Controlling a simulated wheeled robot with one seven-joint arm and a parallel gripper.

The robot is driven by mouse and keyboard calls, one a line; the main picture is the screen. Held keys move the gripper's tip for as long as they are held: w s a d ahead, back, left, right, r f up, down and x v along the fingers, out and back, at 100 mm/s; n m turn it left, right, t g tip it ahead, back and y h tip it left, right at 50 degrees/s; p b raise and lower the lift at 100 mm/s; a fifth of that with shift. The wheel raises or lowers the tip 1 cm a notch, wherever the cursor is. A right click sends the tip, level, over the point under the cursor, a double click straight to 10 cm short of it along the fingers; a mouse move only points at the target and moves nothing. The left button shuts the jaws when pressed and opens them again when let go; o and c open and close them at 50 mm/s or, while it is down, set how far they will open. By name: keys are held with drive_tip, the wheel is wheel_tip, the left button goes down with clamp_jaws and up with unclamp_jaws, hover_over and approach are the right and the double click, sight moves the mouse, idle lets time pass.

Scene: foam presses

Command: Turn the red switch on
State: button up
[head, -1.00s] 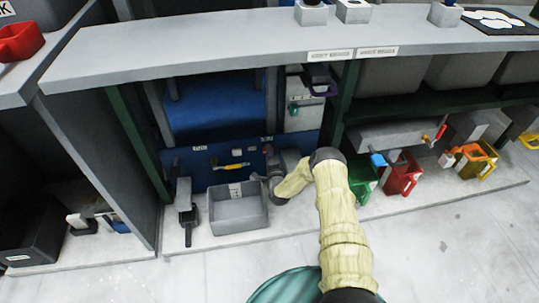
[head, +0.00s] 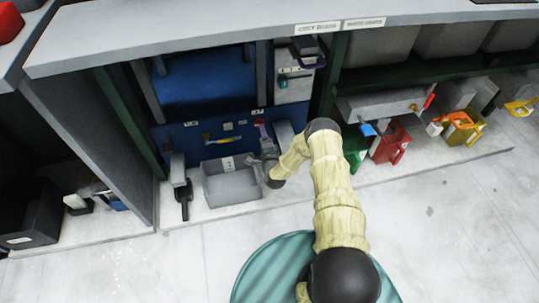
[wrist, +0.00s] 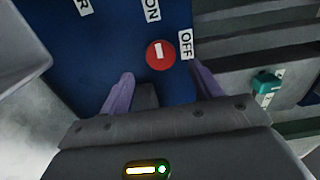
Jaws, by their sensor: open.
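The red switch (wrist: 160,54) is a round red dial with a short white bar, set on a dark blue panel (wrist: 102,50). An ON label (wrist: 152,10) is above it in the wrist view, and an OFF label (wrist: 186,43) is at its upper right. I cannot tell for sure which label the bar marks. My gripper (wrist: 163,88) is open, its two purple fingers on either side of and below the dial in the picture, with nothing between them.
A grey bin (head: 210,190) stands on the floor ledge below the panel. A yellow-handled control (head: 222,139) is to the left. A grey box with a teal knob (head: 283,80) is above right. Red (head: 390,140) and orange (head: 462,125) containers stand farther right. The worktop overhangs above.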

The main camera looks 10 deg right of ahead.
drive_tip(key=s+p, duration=0.4)
drive_tip(key=s, duration=0.8)
drive_tip(key=shift+s, duration=0.15)
drive_tip(key=shift+d, duration=0.1)
drive_tip(key=w+a+r+n+g+y, duration=0.2)
drive_tip(key=w+r+n+g+y, duration=0.15)
drive_tip(key=w+r+n, duration=0.35)
wheel_tip(320, 180, up, 12)
drive_tip(key=s+n+g+h+p, duration=0.1)
drive_tip(key=s+n+g, duration=0.2)
drive_tip(key=n+g, duration=0.2)
drive_tip(key=s+d+r+n+g+h+p, duration=0.1)
drive_tip(key=s+r+n+g, duration=0.2)
drive_tip(key=s+r, duration=0.85)
drive_tip(key=s+d+r+n+g+h+p, duration=0.1)
drive_tip(key=s+r+n+g+h, duration=0.2)
drive_tip(key=s+r, duration=0.9)
wheel_tip(320, 180, up, 35)
drive_tip(key=s+y+p, duration=0.1)
drive_tip(key=s+p, duration=0.1)
drive_tip(key=p, duration=3.5)
drive_tip(key=shift+s+f+g, duration=0.15)
drive_tip(key=shift+s+g, duration=0.25)
drive_tip(key=shift+g, duration=0.05)
